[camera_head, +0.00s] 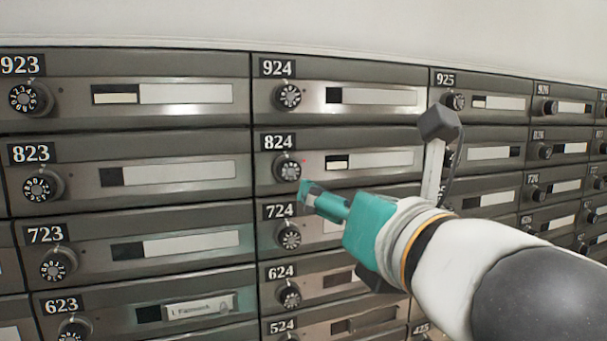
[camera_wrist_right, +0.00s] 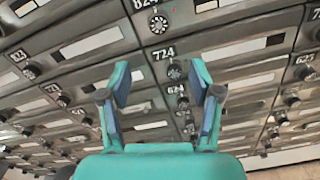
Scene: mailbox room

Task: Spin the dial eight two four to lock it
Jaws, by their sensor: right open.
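The box labelled 824 (camera_head: 380,160) is in the middle of the head view. Its round black dial (camera_head: 287,168) with white numerals is at its left end, and a small red dot shows just right of the dial. My right gripper (camera_head: 310,194), teal, is just below and right of this dial, with its tips apart from it as far as I can tell. In the right wrist view the gripper (camera_wrist_right: 162,72) is open and empty. There the 824 dial (camera_wrist_right: 158,22) is at the top, beyond the fingertips. My left gripper is not in view.
The 724 dial (camera_head: 289,236) is just below, and in the wrist view it appears between the fingers. The 924 dial (camera_head: 287,97) is above and the 823 dial (camera_head: 43,187) is to the left. Similar boxes with protruding dials fill the wall.

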